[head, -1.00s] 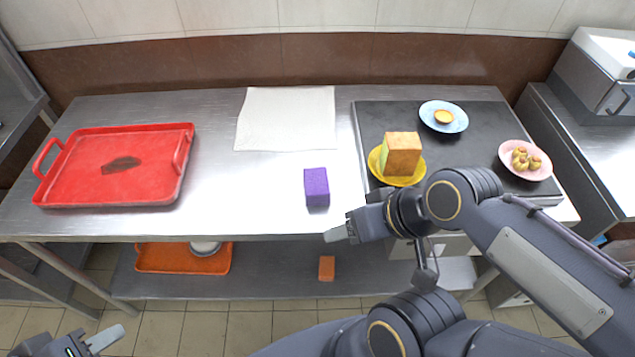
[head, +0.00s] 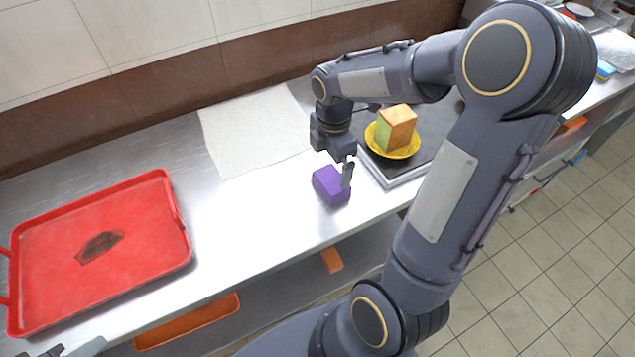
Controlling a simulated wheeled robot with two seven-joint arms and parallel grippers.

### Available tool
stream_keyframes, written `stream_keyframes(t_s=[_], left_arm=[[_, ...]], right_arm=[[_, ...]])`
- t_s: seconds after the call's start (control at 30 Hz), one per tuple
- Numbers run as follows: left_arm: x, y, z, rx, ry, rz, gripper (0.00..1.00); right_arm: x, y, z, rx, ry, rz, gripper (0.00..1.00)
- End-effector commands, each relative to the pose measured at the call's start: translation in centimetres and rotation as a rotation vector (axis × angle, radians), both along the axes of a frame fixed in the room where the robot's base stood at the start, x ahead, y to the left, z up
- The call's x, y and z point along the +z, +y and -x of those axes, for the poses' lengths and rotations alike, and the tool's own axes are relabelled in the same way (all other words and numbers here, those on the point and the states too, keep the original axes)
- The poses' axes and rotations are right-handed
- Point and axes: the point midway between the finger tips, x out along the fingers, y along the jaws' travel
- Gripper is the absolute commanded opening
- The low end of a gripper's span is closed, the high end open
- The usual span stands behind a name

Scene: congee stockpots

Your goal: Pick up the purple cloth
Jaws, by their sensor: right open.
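The purple cloth (head: 328,187) is a small block-like purple piece on the steel counter, near its front edge. My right gripper (head: 346,174) points down right at the purple cloth and is open. One finger shows in front of the cloth's right end; the other finger is hidden, and I cannot tell whether the gripper touches the cloth. Only the tip of my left gripper (head: 80,350) shows at the bottom left edge; its jaw opening cannot be made out.
A red tray (head: 50,272) lies on the left of the counter. A white cloth (head: 245,135) lies at the back. A yellow plate (head: 400,152) with a block (head: 397,126) stands on a dark board (head: 372,165) at the right. An orange block (head: 332,260) lies on the lower shelf.

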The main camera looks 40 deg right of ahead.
Motion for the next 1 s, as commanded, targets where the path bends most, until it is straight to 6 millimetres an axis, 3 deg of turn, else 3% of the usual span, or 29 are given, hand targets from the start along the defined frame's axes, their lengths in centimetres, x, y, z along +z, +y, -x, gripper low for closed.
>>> stream_keyframes(t_s=[0.37,0.6,0.93,1.0], left_arm=[[-0.1,0.0,0.0,0.0,0.0,0.0,0.36],[-0.1,0.0,0.0,0.0,0.0,0.0,0.36],[-0.1,0.0,0.0,0.0,0.0,0.0,0.36],[-0.1,0.0,0.0,0.0,0.0,0.0,0.36]], right_arm=[[-4.0,-0.3,-0.1,0.043,0.015,0.008,1.0],[-7.5,-0.4,0.0,0.041,0.015,0.007,1.0],[-8.2,-0.4,-0.1,0.041,0.01,0.008,1.0],[-8.2,-0.4,-0.1,0.04,0.01,0.008,0.91]])
